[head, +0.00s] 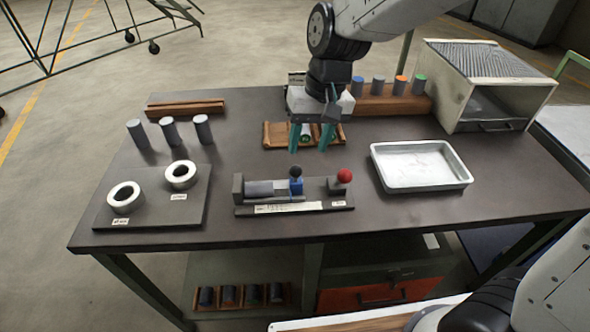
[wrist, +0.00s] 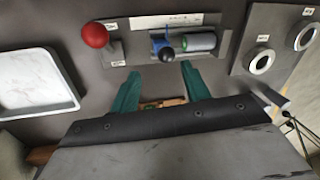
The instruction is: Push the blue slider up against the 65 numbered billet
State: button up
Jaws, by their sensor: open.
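The blue slider (head: 296,187) with a black ball knob (head: 296,171) sits in a dark gauge fixture (head: 335,205) at the bench's front middle. A grey billet (head: 258,188) lies on its side in the fixture, left of the slider. A paler piece lies between them in the head view, so I cannot tell whether slider and billet touch. No number is readable on the billet. My gripper (head: 310,149) is open and empty, above and behind the fixture. In the wrist view, its teal fingers (wrist: 159,70) point toward the slider (wrist: 158,43) and billet (wrist: 198,42).
A red ball knob (head: 344,176) stands at the fixture's right end. A white tray (head: 421,184) is to the right. Two rings (head: 181,184) on a plate and several grey billets (head: 170,130) are left. A wooden tray (head: 274,141) lies beneath my gripper; a metal furnace box (head: 448,95) stands back right.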

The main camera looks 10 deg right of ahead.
aim_at(296, 171)
jog(key=shift+w+a+f, duration=0.35)
jog(key=shift+a+f, duration=0.35)
jog(key=shift+f, duration=0.05)
jog(key=f, duration=0.2)
jog(key=a+f, duration=0.1)
jog(key=f, duration=0.4)
jog(key=shift+s+a+f, duration=0.1)
jog(key=shift+a, duration=0.05)
